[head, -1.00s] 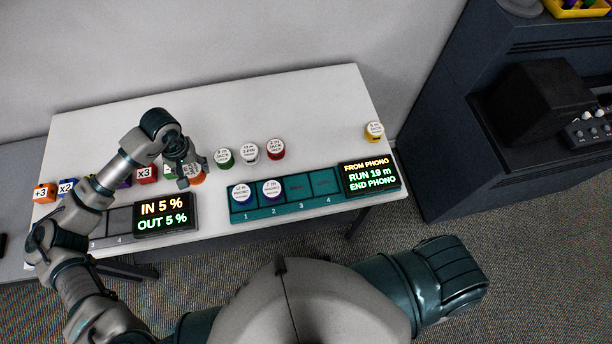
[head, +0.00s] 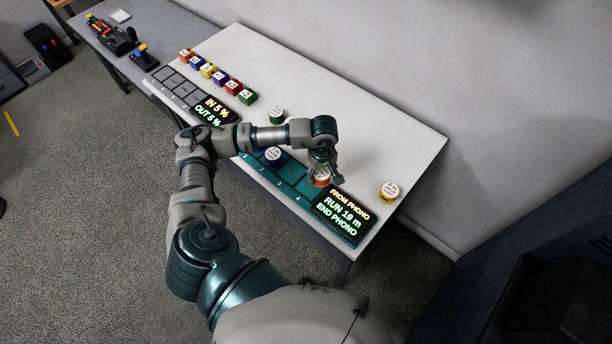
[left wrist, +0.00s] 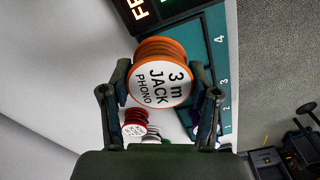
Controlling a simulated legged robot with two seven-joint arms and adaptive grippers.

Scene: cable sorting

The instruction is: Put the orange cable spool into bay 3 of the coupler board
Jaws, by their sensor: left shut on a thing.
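The orange cable spool (head: 321,180) has a white top that reads "3 m JACK PHONO" in the left wrist view (left wrist: 160,82). My left gripper (head: 323,170) is shut on it, one finger on each side. In the head view the spool shows over the bay 4 end of the teal coupler board (head: 297,190), near its display. I cannot tell its height above the board. Bay 3, left of it, shows no spool in its visible part. A purple spool (head: 272,156) stands in bay 2. My arm covers the bay 1 end. My right gripper is out of view.
The board's display (head: 343,216) is beside the held spool. A yellow spool (head: 389,191) stands to the right and a green spool (head: 277,115) behind my arm. Red (left wrist: 135,123) and white (left wrist: 152,140) spools show in the left wrist view. Several coloured cubes (head: 221,79) stand farther left.

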